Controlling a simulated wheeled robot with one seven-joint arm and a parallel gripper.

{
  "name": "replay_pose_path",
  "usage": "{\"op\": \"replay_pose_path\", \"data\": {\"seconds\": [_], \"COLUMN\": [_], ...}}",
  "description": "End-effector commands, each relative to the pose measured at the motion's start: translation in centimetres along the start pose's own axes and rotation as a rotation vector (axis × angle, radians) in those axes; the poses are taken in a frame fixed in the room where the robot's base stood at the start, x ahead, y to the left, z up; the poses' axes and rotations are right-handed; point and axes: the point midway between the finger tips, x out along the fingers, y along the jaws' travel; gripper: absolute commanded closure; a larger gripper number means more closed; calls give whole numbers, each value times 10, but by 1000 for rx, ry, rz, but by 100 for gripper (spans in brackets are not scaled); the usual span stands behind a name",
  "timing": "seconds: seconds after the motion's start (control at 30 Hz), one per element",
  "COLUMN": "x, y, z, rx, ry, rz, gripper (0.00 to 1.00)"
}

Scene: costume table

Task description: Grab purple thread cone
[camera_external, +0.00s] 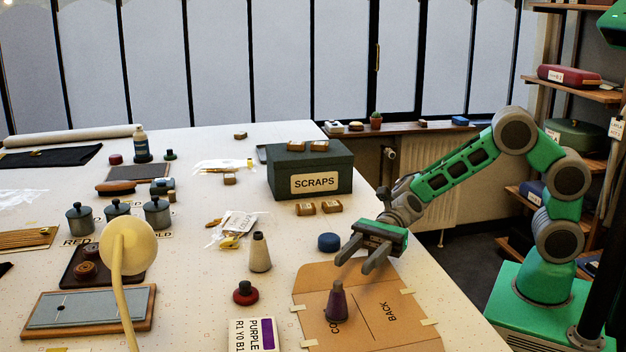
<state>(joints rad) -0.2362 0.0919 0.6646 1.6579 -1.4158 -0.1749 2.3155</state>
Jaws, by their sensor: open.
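The purple thread cone (337,302) stands upright on a brown cardboard pattern piece (378,325) near the table's front right. My gripper (357,262) is open and empty, with its two fingers pointing down and to the left. It is above and slightly right of the cone in the picture, apart from it. How high the fingers are over the table is hard to tell.
A cream cone (260,252), a dark red spool (245,293) and a blue round tin (329,242) stand nearby. A PURPLE card (254,336) lies left of the cardboard. The green SCRAPS box (310,172) is behind. A yellow lamp (128,250) stands at front left.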

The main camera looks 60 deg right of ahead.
Motion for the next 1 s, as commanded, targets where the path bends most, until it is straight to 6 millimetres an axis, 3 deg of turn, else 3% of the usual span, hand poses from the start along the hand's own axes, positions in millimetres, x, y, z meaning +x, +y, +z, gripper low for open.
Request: {"op": "replay_pose_path", "data": {"seconds": [0.07,0.1,0.53,0.77,1.0], "x": [0,10,72,75,75], "y": [0,1,0,0,0], "z": [-21,-15,-14,-15,-15], "rx": [3,-5,-5,-4,-4], "ry": [1,0,1,2,2], "rz": [-1,3,1,-1,-1], "gripper": [59,59,59,59,78]}}
